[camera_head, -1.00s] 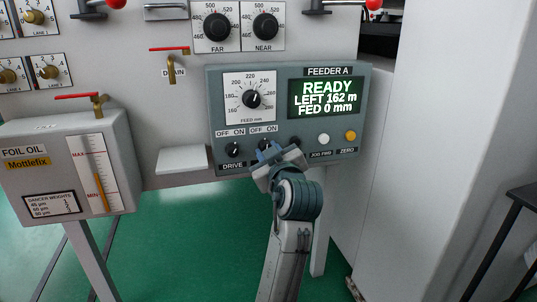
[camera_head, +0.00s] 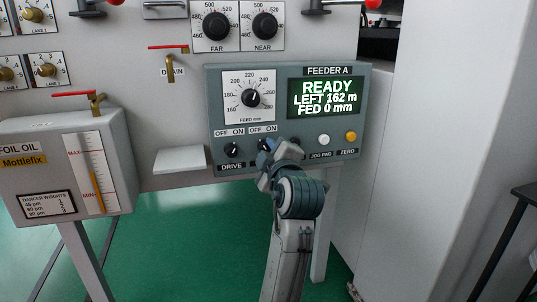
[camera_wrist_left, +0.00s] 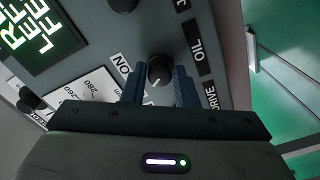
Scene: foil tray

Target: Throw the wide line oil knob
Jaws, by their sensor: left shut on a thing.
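The oil knob (camera_wrist_left: 160,69) is a small round black knob between the blue fingers of my left gripper (camera_wrist_left: 159,88) in the left wrist view. Its white mark points toward the lower left there, and the OIL label is beside it. The gripper is shut on the knob. In the head view my left gripper (camera_head: 268,153) covers the lower middle of the Feeder A panel (camera_head: 290,128) and hides most of the oil knob. My right gripper is not in view.
The drive knob (camera_head: 232,149) is just left of the gripper. The white jog button (camera_head: 324,140) and yellow zero button (camera_head: 351,136) are to the right. The feed dial (camera_head: 251,98) and green display (camera_head: 325,97) reading READY are above. A small shelf (camera_head: 180,160) juts out at left.

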